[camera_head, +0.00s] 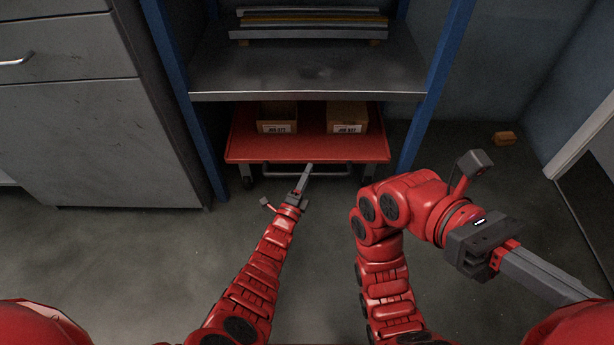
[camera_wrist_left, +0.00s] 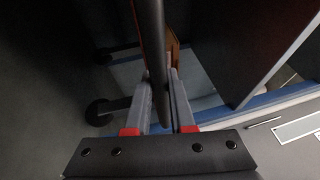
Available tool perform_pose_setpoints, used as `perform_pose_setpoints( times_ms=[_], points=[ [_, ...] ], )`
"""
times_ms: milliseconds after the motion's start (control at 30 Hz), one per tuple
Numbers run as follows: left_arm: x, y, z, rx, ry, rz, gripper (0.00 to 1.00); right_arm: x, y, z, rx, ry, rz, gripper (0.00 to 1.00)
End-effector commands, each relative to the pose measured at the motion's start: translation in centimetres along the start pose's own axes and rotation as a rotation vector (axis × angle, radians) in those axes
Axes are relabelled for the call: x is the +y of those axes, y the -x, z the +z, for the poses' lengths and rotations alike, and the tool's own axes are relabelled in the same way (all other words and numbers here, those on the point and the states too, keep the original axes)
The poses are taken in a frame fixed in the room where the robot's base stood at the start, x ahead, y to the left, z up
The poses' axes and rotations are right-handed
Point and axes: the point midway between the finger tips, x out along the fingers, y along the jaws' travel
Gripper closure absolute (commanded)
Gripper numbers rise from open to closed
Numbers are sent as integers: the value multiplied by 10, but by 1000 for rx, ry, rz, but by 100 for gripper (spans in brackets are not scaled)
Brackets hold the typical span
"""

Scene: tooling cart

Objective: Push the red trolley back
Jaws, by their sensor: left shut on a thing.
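The red trolley (camera_head: 307,150) stands low under the grey shelf, between blue posts. Its rear part is under the shelf and its front edge is in view. A grey handle bar (camera_head: 338,171) runs below its front edge. My left gripper (camera_head: 309,168) is at the middle of this handle, shut on it. In the left wrist view, the dark handle bar (camera_wrist_left: 152,45) passes between the two fingers (camera_wrist_left: 160,95). My right gripper (camera_head: 545,278) is at the lower right, away from the trolley; its jaw state is unclear.
Two cardboard boxes (camera_head: 277,112) (camera_head: 347,112) sit on the trolley. The grey shelf (camera_head: 305,75) is above it, between blue posts (camera_head: 187,110) (camera_head: 425,110). A grey cabinet (camera_head: 110,140) stands on the left. Floor in front is clear.

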Motion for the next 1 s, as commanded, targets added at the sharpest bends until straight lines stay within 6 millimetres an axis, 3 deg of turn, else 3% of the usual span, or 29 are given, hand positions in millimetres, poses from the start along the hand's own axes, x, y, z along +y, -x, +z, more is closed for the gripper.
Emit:
perform_pose_setpoints(
  times_ms=[233,267,433,800,1000],
  points=[
    [0,-1,4,-7,-1,2,100,0,0,0,-1,0,0,100],
    [0,-1,4,-8,-1,2,76,0,0,0,-2,0,-1,100],
    [0,-1,3,-5,-1,1,48,0,0,0,-2,1,-1,100],
    [-1,2,2,-3,-1,1,48,-2,4,4,-31,7,-18,100],
    [-3,14,2,-2,-1,1,48,-12,34,25,-224,47,-128,100]
  ],
)
